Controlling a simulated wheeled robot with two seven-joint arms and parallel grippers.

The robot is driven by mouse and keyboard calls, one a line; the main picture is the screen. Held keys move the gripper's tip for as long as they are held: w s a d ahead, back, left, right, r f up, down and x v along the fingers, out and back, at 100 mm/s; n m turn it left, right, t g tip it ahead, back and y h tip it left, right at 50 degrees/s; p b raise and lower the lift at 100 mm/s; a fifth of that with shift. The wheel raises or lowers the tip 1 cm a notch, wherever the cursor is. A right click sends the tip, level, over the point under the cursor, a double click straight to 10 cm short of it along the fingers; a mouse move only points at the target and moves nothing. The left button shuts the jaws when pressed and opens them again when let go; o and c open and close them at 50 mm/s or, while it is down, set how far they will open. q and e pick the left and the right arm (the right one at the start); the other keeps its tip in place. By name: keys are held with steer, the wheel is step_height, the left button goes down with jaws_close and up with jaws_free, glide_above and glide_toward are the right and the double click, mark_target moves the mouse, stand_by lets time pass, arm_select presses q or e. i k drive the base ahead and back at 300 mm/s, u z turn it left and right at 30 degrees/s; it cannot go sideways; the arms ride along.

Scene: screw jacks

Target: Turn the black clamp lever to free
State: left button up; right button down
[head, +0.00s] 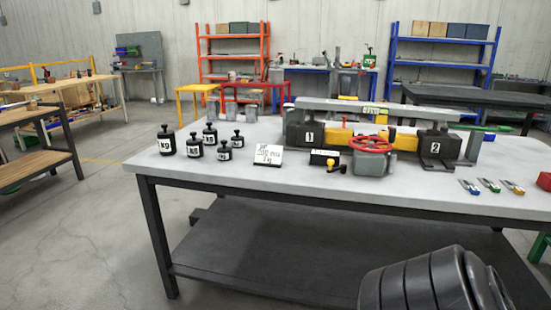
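A screw-jack assembly stands on the grey-topped table (225,178). It has a dark block marked 1 (308,135), a dark block marked 2 (437,147) and a long grey beam (385,109) across the top. A red handwheel (370,144) sits on a grey housing (369,163) between the blocks. A small yellow-and-black handle (335,167) is at the front, left of the housing. I cannot pick out the black clamp lever for certain at this size. Neither of my grippers is in view.
Several black numbered weights (195,147) stand on the table's left part. A white handwritten card (268,156) and a small black label block (324,157) stand near the jack. Small coloured tools (488,185) lie at the right. The front strip of the tabletop is clear.

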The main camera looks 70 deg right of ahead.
mark_target(343, 168)
steer(key=z, duration=0.4)
steer(key=i, duration=1.15)
steer(key=z, duration=0.95)
